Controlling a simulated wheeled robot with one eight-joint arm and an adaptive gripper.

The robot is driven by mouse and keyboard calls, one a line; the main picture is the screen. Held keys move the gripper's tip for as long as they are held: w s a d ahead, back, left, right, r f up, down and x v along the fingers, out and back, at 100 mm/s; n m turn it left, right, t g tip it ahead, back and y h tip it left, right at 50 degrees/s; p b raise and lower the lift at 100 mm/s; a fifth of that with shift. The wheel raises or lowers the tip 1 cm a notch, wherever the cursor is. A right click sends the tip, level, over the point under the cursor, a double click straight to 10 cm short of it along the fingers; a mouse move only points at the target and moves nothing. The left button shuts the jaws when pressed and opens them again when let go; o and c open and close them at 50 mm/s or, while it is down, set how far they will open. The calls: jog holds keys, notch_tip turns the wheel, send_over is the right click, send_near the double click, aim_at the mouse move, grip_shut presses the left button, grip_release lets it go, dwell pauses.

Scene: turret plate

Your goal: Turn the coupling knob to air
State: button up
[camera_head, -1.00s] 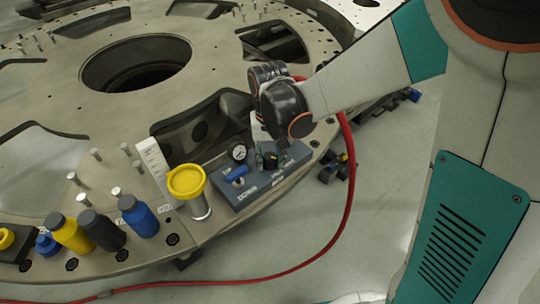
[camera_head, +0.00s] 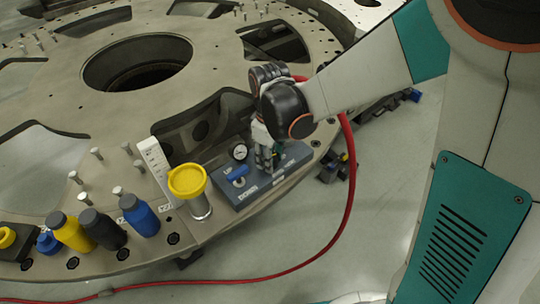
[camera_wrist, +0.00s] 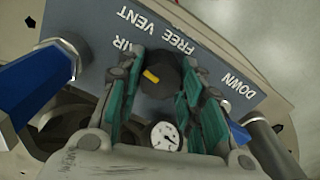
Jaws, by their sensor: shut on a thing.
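The coupling knob (camera_wrist: 164,74) is black and round with a yellow pointer mark. In the wrist view the mark points up and left, toward a partly covered label that reads like AIR (camera_wrist: 122,45). My gripper (camera_wrist: 157,88) has its teal-padded fingers on both sides of the knob and is shut on it. In the head view my gripper (camera_head: 266,164) reaches down onto the grey-blue control panel (camera_head: 245,195) and hides the knob. The labels FREE and VENT are upside down in the wrist view.
A pressure gauge (camera_wrist: 164,136) sits close beside the fingers. A blue UP/DOWN lever (camera_head: 237,173) is left of my gripper in the head view. A yellow-capped cylinder (camera_head: 188,182) stands left of the panel. A red hose (camera_head: 350,180) runs past on the right.

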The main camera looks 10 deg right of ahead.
jog(key=shift+n, duration=0.7)
jog(key=o, duration=1.1)
jog(key=shift+c, duration=0.2)
